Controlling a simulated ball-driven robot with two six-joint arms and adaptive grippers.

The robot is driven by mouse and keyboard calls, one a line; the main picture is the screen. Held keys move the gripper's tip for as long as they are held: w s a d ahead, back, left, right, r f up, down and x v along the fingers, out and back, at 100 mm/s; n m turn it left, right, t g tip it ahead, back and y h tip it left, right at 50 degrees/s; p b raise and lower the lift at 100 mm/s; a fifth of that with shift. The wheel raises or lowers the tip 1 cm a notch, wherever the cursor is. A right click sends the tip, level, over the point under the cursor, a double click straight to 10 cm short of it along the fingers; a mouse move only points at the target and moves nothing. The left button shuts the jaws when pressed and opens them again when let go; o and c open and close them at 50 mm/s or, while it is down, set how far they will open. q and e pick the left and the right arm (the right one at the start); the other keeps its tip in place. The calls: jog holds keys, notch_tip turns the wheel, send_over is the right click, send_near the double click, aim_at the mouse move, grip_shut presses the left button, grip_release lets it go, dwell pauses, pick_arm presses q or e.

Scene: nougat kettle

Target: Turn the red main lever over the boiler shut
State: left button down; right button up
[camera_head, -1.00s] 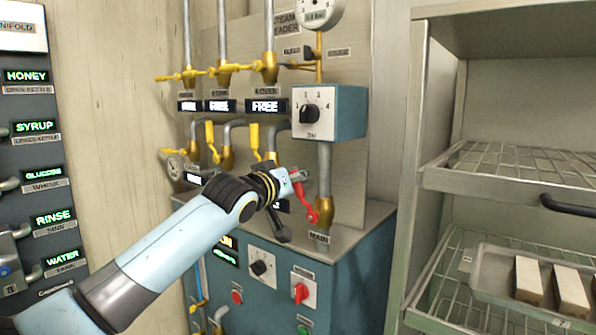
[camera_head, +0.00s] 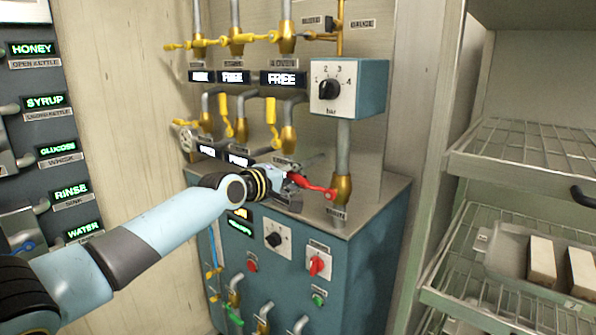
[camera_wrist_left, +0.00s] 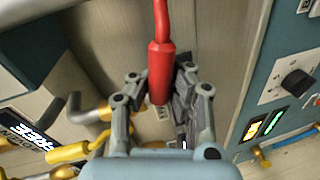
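The red main lever (camera_head: 318,188) reaches left, almost level in the picture, from a brass valve (camera_head: 342,189) on the pipe above the boiler (camera_head: 350,255). My left gripper (camera_head: 292,190) is at its free end, partly hiding it. In the left wrist view the thick red grip (camera_wrist_left: 159,72) enters from the top and ends between the fingers of my left gripper (camera_wrist_left: 158,80). The fingers stand apart around the grip. A gap shows at the left finger; contact at the right finger cannot be told. My right gripper is not in view.
Yellow-handled valves (camera_head: 271,110) and pipes stand behind and left of my gripper. A pressure dial box (camera_head: 349,88) is above the lever. Knobs and a red switch (camera_head: 318,265) are on the boiler front. A wire rack (camera_head: 520,160) stands at the right.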

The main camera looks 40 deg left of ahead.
pick_arm(q)
jog(key=f+n+b, duration=0.1)
jog(key=f+n, duration=0.1)
jog(key=f, duration=0.1)
jog(key=shift+s+a+f+h+b, duration=0.15)
jog(key=shift+s+h+b, duration=0.05)
jog(key=shift+h+b, duration=0.2)
jog(key=c, duration=1.4)
grip_release()
jog(key=shift+s+a+r+n, duration=0.1)
jog(key=shift+s+r+n, duration=0.15)
jog(key=shift+s+n, duration=0.1)
jog(key=shift+o, duration=1)
jog(key=shift+r, duration=0.1)
jog(key=shift+w, duration=0.15)
jog(key=v, duration=1.2)
jog(key=shift+r, duration=0.1)
